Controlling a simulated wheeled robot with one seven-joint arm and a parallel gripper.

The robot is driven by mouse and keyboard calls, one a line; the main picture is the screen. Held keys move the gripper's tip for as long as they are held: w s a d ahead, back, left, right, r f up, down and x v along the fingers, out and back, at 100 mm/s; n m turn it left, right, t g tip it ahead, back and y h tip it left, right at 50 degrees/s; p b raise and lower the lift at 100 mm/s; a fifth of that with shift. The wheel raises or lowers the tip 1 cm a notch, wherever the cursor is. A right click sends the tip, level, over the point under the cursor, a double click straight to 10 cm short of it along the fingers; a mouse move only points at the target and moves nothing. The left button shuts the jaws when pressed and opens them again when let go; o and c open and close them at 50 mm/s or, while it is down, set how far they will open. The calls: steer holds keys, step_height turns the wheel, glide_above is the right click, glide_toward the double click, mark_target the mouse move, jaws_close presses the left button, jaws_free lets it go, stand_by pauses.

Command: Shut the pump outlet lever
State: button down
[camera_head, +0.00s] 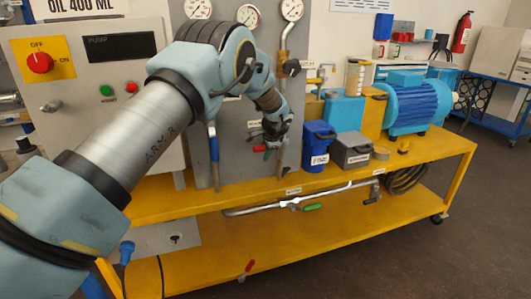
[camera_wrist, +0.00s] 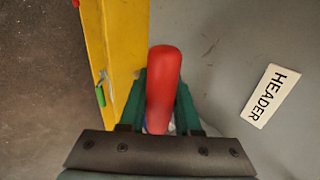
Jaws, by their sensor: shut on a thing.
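In the wrist view my gripper (camera_wrist: 161,88) has its two green fingers closed on both sides of a red lever handle (camera_wrist: 164,65). A plate reading HEADER (camera_wrist: 271,95) is on the grey panel beside this handle. In the head view my gripper (camera_head: 270,142) is at the grey panel by the vertical pipe, and a bit of the red handle (camera_head: 259,148) shows below it. The valve body is hidden by my gripper. I cannot read any label naming the pump outlet.
A blue-handled lever (camera_head: 214,145) hangs left of my gripper. A green-handled lever (camera_head: 312,207) is on the lower pipe (camera_head: 245,211). A blue bin (camera_head: 317,146) and grey box (camera_head: 351,150) stand right on the yellow bench (camera_head: 425,152). Another red handle (camera_head: 248,266) is low down.

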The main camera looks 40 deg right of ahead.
steer(key=shift+r, duration=0.1)
steer(key=c, duration=0.6)
jaws_free()
steer(key=b+v, duration=0.2)
steer(key=v, duration=0.8)
steer(key=shift+s+r+b, duration=0.25)
steer(key=shift+b, duration=0.05)
steer(key=shift+a, duration=0.1)
